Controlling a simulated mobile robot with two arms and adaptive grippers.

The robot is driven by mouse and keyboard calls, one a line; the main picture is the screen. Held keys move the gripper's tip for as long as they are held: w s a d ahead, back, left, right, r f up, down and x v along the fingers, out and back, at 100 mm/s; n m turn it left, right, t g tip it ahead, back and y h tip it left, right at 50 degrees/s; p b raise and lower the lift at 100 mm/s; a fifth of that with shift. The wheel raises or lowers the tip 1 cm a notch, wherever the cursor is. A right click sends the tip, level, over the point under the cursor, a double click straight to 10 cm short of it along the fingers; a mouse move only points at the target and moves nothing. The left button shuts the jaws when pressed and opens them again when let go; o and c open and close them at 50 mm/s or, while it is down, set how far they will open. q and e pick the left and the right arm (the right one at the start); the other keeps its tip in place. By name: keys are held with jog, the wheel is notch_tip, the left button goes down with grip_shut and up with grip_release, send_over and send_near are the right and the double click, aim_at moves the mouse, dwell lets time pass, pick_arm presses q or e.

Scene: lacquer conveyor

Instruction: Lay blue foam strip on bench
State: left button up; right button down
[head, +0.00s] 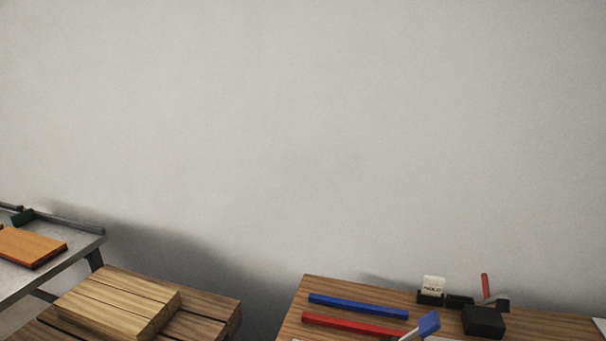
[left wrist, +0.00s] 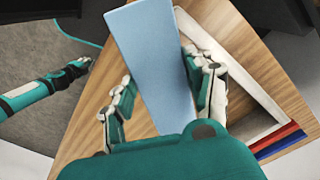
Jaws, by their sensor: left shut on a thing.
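In the left wrist view, my left gripper (left wrist: 160,88) is shut on a light blue foam strip (left wrist: 150,50), with a finger on either side. The strip is above the wooden bench (left wrist: 248,60). My right gripper (left wrist: 78,68) is at the left of that view, apart from the strip; its finger gap is too small to judge. In the head view, the bench (head: 290,320) is at lower right. A blue-ended piece (head: 429,323) rises at its front; I cannot tell whether it is the held strip. Neither gripper is clearly visible there.
A dark blue bar (head: 358,306) and a red bar (head: 352,325) lie on the bench. A black block (head: 484,322) and a card holder (head: 431,298) stand behind at right. Stacked wood (head: 120,304) and a conveyor (head: 75,248) with an orange board (head: 30,247) are left.

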pick_arm(q)
jog(key=a+r+n, duration=0.4)
jog(key=a+n, duration=0.1)
jog(key=a, duration=0.2)
jog(key=a+r+n, duration=0.4)
jog(key=a+n, duration=0.1)
jog(key=a, duration=0.2)
jog(key=shift+w+a+r+n, duration=0.25)
jog(key=shift+w+a+n, duration=0.05)
jog(key=shift+w+a, duration=0.1)
